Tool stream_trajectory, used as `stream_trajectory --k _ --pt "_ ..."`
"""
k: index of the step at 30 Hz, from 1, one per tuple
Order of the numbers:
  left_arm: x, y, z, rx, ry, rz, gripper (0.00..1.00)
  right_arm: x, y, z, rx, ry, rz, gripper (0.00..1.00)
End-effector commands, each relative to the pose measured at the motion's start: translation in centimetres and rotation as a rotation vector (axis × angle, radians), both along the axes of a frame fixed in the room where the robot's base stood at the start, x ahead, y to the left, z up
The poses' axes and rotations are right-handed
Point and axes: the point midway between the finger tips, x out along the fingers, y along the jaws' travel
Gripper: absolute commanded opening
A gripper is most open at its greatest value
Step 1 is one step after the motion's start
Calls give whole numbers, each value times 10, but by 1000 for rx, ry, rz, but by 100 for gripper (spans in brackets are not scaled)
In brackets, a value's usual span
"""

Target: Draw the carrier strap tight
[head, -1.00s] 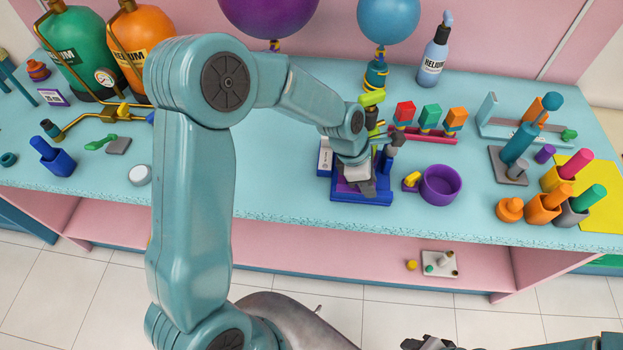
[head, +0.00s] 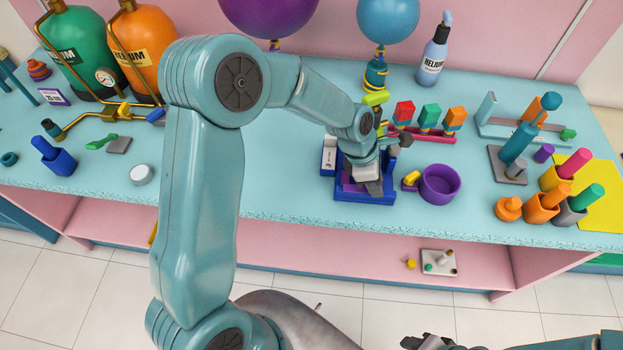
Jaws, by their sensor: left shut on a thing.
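The blue carrier (head: 350,197) stands near the front edge of the bench, with a purple patch and a white labelled block at its left side. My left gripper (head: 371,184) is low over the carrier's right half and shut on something. What it grips is mostly hidden by the fingers; it is probably the carrier strap, but the strap itself cannot be made out clearly. My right gripper (head: 428,342) shows only in part at the bottom edge, far from the carrier, and its jaws cannot be read.
A purple round dish (head: 440,184) with a yellow piece stands close right of the carrier. A red rack (head: 424,136) with coloured blocks is behind it. A teal weight (head: 375,75) with a blue balloon stands at the back.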

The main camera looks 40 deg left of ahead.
Motion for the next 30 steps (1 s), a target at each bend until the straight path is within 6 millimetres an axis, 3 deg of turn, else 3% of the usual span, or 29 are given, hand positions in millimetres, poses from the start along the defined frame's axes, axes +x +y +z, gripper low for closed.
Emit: stream_trajectory --k 3,4,6,14,30 --pt "2 -2 1 0 -1 0 0 0 0 2 0 0 0 43" --pt "2 -2 1 0 -2 1 39 0 0 1 0 0 0 43" --pt "1 -1 1 -1 -1 1 55 0 0 1 0 0 0 43" --pt "1 -1 1 0 0 1 55 0 0 1 0 0 0 43" --pt "-7 12 39 -1 1 3 55 0 0 31 0 0 0 43"
